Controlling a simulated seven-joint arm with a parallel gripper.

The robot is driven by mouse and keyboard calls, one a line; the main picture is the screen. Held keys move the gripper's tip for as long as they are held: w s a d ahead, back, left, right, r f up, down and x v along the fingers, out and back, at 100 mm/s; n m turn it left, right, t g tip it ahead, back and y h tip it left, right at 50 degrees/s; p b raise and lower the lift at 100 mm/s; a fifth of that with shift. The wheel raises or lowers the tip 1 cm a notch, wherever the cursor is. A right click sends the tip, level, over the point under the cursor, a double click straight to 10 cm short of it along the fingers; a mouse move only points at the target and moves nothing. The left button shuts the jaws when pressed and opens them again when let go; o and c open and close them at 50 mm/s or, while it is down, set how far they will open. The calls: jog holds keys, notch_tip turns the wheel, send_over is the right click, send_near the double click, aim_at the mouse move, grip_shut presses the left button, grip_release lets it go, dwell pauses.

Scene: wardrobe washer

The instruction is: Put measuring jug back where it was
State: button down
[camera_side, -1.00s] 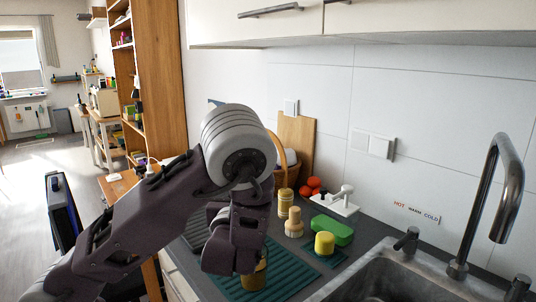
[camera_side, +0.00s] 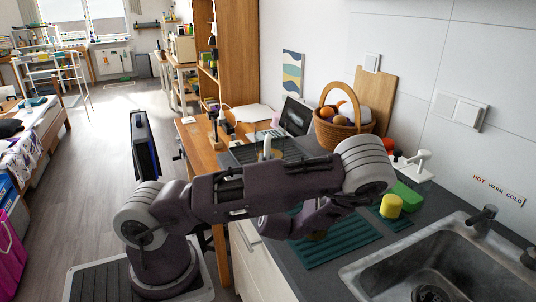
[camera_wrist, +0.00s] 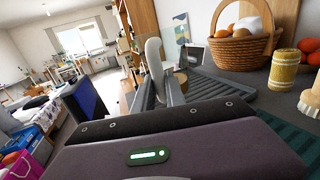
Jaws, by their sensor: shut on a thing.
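The teal mat (camera_side: 338,246) lies on the grey counter.
A wicker basket (camera_side: 344,131) of fruit stands at the back against the wall. A yellow cylinder (camera_side: 390,206) and green block (camera_side: 408,195) sit near the sink (camera_side: 440,262). A yellow patterned canister (camera_wrist: 284,71) stands right of the gripper. The mat's front is clear.

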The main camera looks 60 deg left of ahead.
jog(key=shift+f, duration=2.75)
jog(key=shift+f, duration=0.35)
jog(key=c, duration=1)
grip_release()
jog(key=shift+o, duration=0.2)
jog(key=shift+d, duration=0.1)
jog(key=v, duration=0.7)
